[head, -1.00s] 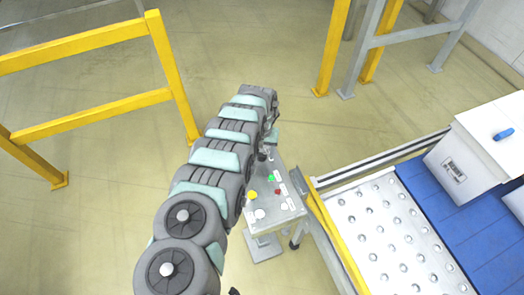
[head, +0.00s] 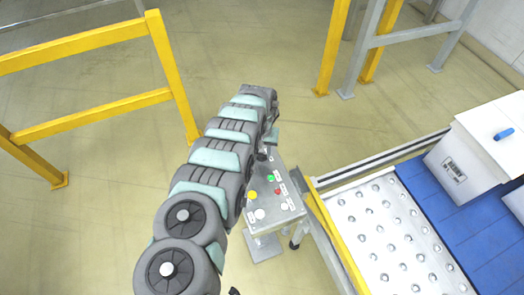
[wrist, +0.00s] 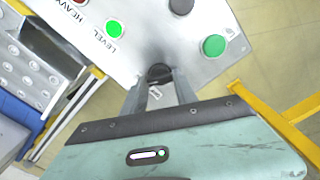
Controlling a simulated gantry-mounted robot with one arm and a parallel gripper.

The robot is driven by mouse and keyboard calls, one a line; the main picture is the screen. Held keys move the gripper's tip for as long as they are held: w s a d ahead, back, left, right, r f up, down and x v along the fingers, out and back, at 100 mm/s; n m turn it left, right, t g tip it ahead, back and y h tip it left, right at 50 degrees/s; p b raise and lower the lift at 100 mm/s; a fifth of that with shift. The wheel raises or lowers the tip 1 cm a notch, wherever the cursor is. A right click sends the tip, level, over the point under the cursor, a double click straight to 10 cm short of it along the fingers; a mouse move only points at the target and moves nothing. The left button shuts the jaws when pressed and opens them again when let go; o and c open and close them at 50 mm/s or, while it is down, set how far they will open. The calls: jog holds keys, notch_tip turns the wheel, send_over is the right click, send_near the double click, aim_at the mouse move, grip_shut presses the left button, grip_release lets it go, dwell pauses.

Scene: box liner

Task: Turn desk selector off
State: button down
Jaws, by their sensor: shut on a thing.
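The control desk (head: 268,211) is a grey sloped panel on a stand, with coloured buttons and labels. In the wrist view its panel (wrist: 150,35) fills the upper middle. A black round selector knob (wrist: 160,73) sits near the panel's lower edge, with a small label just below it. My gripper (wrist: 158,78) is shut on this knob, one finger on each side. Part of the knob is hidden between the fingers. In the head view my arm hides much of the desk's far end, and my gripper (head: 267,147) is small there.
A green button (wrist: 114,28) marked LEVEL and another green button (wrist: 214,45) flank the knob. A second black knob (wrist: 181,5) is at the top edge. A roller-ball table (head: 385,235) stands right of the desk. Yellow rails (head: 175,75) stand at left.

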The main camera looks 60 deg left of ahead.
jog(key=shift+w+d+n, duration=0.1)
jog(key=shift+n, duration=1)
jog(key=n+b, duration=0.1)
jog(key=n, duration=0.2)
jog(key=shift+f+n, duration=0.1)
jog(key=shift+n, duration=0.2)
jog(key=n+b, duration=0.3)
jog(key=n, duration=0.1)
jog(key=shift+f, duration=0.1)
jog(key=shift+n+b, duration=0.8)
jog(key=shift+n, duration=0.2)
jog(key=shift+r, duration=0.2)
jog(key=c, duration=1)
grip_release()
jog(key=shift+o, duration=0.2)
